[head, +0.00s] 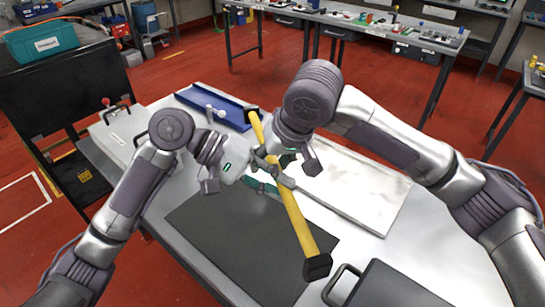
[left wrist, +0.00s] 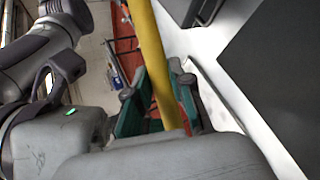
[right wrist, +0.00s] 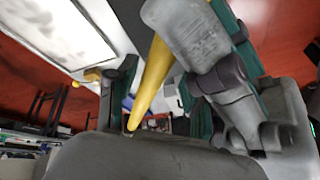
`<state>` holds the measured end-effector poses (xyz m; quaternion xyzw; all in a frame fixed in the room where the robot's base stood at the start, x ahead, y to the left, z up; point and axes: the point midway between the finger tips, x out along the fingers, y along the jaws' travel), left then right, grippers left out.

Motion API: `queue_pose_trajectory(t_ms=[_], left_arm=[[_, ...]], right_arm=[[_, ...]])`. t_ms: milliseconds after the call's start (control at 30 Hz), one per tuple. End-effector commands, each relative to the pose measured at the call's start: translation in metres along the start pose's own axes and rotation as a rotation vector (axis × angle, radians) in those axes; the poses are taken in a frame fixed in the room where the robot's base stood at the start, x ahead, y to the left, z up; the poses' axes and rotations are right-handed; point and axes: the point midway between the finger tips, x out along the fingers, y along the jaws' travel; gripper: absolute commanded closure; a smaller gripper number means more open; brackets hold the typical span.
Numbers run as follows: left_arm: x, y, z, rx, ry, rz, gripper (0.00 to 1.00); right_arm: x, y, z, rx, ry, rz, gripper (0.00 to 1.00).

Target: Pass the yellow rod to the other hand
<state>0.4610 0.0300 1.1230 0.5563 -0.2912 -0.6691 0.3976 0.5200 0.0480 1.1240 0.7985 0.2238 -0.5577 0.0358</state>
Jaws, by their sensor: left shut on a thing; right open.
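The yellow rod (head: 291,212) has black ends and slants above the table, from the blue tray down toward the front right. My left gripper (head: 264,172) is shut on the rod near its middle. The rod also shows between the left fingers in the left wrist view (left wrist: 150,60). My right gripper (right wrist: 160,100) is open close by, on the far side of the left one. In the right wrist view the rod (right wrist: 153,80) runs between its spread fingers. I cannot tell whether they touch it. The two hands crowd each other, and the right fingertips are partly hidden in the head view.
The grey table (head: 165,205) holds a dark mat (head: 225,240), a white marbled panel (head: 355,190) and a blue tray (head: 215,105). A dark case with a handle (head: 385,287) stands at the front right. A second workbench (head: 440,38) is at the back.

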Motion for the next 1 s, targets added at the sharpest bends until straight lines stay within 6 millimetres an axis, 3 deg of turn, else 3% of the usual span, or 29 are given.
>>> queue_pose_trajectory(t_ms=[67,400,567,600,733,1000], left_arm=[[-0.0004,0.001,0.0001,0.002,0.001,0.002,1.0],[-0.0001,0.0012,0.0002,0.002,0.0,0.003,1.0],[0.0003,0.0015,0.0003,0.003,0.0,0.004,1.0],[0.0003,0.0018,0.0003,0.003,0.0,0.004,0.73],[0.0002,0.0016,0.0003,0.003,0.0,0.004,0.51],[-0.0001,0.0006,0.0001,0.001,0.0,0.001,0.49]], right_arm=[[-0.0002,-0.0001,0.0,0.0,0.0,0.0,0.48],[-0.0006,-0.0017,0.0004,-0.002,-0.001,-0.004,1.0],[-0.0008,-0.0034,0.0008,-0.005,-0.001,-0.008,1.0],[-0.0017,-0.0041,0.0002,-0.005,0.001,-0.009,1.0],[-0.0014,-0.0031,0.0001,-0.003,0.001,-0.007,1.0],[-0.0012,-0.0012,-0.0002,-0.001,0.001,-0.003,1.0]])
